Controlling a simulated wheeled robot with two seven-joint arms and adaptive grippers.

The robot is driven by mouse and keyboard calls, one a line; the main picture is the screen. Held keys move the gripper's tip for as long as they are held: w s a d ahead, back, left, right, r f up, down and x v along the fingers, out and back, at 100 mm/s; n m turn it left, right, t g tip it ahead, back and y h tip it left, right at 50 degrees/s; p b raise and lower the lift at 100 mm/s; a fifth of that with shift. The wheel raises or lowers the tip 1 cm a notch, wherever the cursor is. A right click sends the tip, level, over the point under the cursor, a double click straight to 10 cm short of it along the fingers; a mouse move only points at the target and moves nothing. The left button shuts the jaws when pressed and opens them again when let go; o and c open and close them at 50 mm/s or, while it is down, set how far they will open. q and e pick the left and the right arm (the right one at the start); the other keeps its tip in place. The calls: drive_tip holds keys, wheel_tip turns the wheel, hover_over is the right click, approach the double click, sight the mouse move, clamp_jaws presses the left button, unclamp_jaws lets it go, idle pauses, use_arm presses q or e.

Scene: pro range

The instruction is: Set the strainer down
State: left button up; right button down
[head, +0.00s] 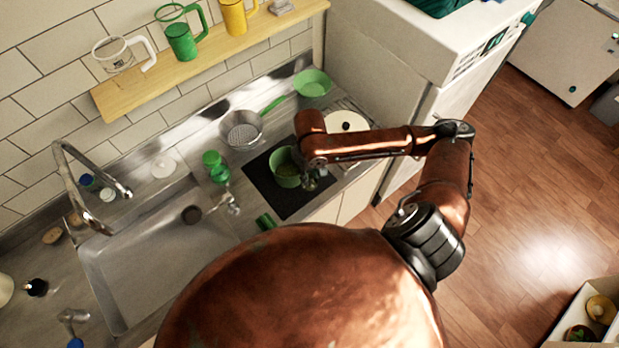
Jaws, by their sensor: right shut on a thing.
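The strainer (240,130), a grey mesh bowl with a green handle, sits on the steel counter by the wall, left of and behind the black hob (258,178). Its handle points right and back. My right gripper (311,180) is at the right side of a green pot (288,172) over the hob. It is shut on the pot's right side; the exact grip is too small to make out. I cannot tell whether the pot touches the hob. My right gripper is apart from the strainer. My left gripper is out of view.
A green bowl (312,83) and a white lidded pot (347,122) stand behind my right arm. A green bottle (215,167) stands left of the hob, near the sink (150,265). A wooden shelf (205,60) with mugs hangs above. A white appliance (400,45) bounds the right.

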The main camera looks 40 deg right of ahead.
sight(310, 177)
drive_tip(key=w+f, duration=0.1)
drive_tip(key=d+f, duration=0.1)
drive_tip(key=w+f, duration=0.1)
drive_tip(key=shift+w+d+f, duration=0.3)
drive_tip(key=shift+f, duration=0.1)
drive_tip(key=shift+f+p, duration=0.3)
drive_tip(key=shift+f, duration=1.2)
drive_tip(key=c, duration=1.7)
unclamp_jaws()
drive_tip(key=shift+f, duration=0.15)
drive_tip(key=shift+o, duration=0.2)
